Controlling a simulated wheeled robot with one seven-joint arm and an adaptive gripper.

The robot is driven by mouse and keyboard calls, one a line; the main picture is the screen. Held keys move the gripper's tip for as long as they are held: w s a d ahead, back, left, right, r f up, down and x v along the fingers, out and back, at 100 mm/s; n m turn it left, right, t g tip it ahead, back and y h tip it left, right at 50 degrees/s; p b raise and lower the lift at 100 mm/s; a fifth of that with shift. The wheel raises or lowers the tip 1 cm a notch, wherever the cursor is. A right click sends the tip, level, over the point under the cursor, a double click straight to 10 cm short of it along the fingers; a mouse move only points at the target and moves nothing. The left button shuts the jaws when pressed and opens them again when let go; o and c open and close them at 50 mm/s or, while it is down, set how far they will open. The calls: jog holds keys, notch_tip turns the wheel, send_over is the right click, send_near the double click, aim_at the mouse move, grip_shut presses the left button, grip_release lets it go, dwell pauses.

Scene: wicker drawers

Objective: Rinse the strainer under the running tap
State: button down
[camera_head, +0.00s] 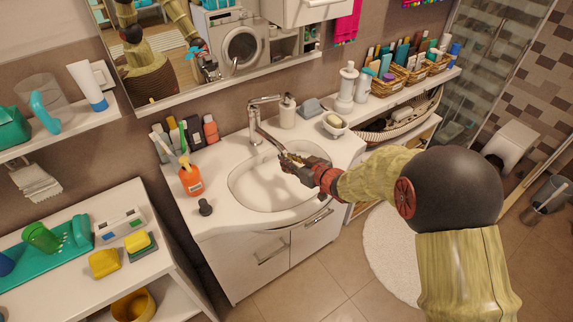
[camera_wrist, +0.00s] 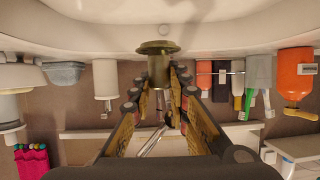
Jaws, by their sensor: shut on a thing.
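My gripper (camera_head: 290,161) is above the white sink basin (camera_head: 250,190), beside the chrome tap (camera_head: 262,108). In the wrist view my gripper (camera_wrist: 159,84) is shut on a small olive-brass strainer (camera_wrist: 158,48), a short cylinder with a wider rim. The fingers are on both sides of its body and the rim sticks out beyond the tips. The tap also shows in the wrist view (camera_wrist: 152,142), partly hidden behind the fingers. I cannot clearly make out running water in either view. In the head view the strainer is too small and covered to tell.
An orange pump bottle (camera_head: 190,179) and a small dark stopper-like object (camera_head: 205,207) stand left of the basin. A white dispenser (camera_head: 287,112) and a soap bowl (camera_head: 334,125) stand behind it. A mirror (camera_head: 200,50) hangs above. The basin's middle is clear.

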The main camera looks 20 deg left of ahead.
jog(key=shift+s+a, duration=0.15)
jog(key=shift+a, duration=0.2)
jog(key=shift+d, duration=0.1)
dwell(0.5)
jog(key=shift+d+p, duration=0.25)
jog(key=shift+p, duration=0.1)
jog(key=shift+s+d+r+p, duration=0.1)
jog(key=shift+s+d, duration=0.3)
jog(key=shift+s, duration=0.45)
jog(key=shift+s+d+p, duration=0.15)
jog(key=shift+s+d, duration=0.25)
jog(key=shift+s, duration=0.5)
jog(key=shift+s+d+r+p, duration=0.1)
jog(key=shift+s+d, duration=0.3)
jog(key=shift+s, duration=0.45)
jog(key=s+d+r+p, duration=0.2)
jog(key=s+r+p, duration=0.3)
jog(key=s+r, duration=0.1)
jog(key=shift+s+d, duration=0.2)
jog(key=shift+d, duration=0.2)
dwell(0.5)
dwell(0.7)
